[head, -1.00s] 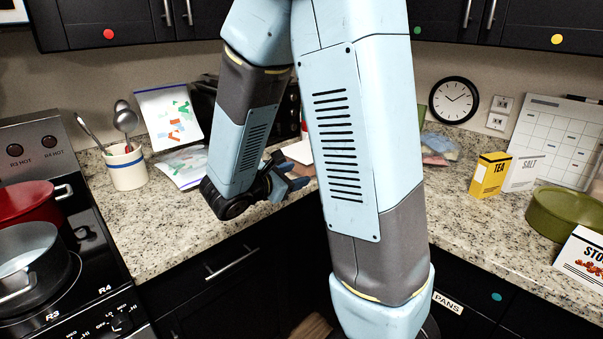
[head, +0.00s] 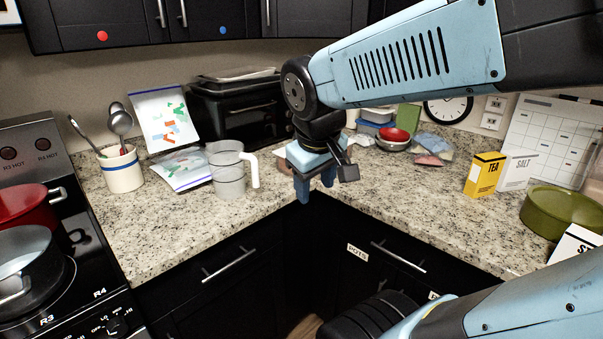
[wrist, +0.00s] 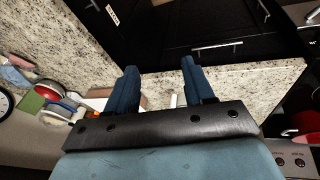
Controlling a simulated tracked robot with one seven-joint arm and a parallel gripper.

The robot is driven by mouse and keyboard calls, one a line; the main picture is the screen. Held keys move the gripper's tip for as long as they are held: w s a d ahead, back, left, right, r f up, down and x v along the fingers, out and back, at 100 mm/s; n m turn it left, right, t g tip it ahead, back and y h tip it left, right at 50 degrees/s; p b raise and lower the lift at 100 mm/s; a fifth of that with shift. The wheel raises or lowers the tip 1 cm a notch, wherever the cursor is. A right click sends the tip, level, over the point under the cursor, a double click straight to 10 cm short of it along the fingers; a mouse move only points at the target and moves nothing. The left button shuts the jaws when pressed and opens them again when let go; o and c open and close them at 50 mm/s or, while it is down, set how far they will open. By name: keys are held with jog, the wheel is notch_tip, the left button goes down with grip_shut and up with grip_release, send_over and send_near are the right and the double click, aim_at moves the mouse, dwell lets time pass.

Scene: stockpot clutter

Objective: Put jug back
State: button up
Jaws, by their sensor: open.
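The clear grey measuring jug (head: 228,170) with a white handle stands upright on the granite counter, in front of the black toaster oven. My gripper (head: 315,190) is to the right of the jug, apart from it, above the counter's front edge at the corner. In the wrist view my gripper (wrist: 158,78) shows two blue fingers spread apart with nothing held between them. The jug is mostly hidden behind my gripper in the wrist view.
A utensil crock (head: 122,170) and plastic bags (head: 183,168) are left of the jug. The black toaster oven (head: 235,108) stands behind. Red and white bowls (head: 394,138), a tea box (head: 484,175) and a green pot (head: 560,212) are to the right.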

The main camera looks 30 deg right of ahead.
jog(key=a+r+m+t+y, duration=0.1)
jog(key=s+a+r+m+t, duration=0.1)
jog(key=a+r, duration=0.1)
jog(key=shift+a+r+y, duration=0.15)
jog(key=shift+a+y, duration=0.1)
jog(key=shift+y, duration=0.15)
jog(key=shift+w, duration=0.1)
jog(key=shift+c, duration=1)
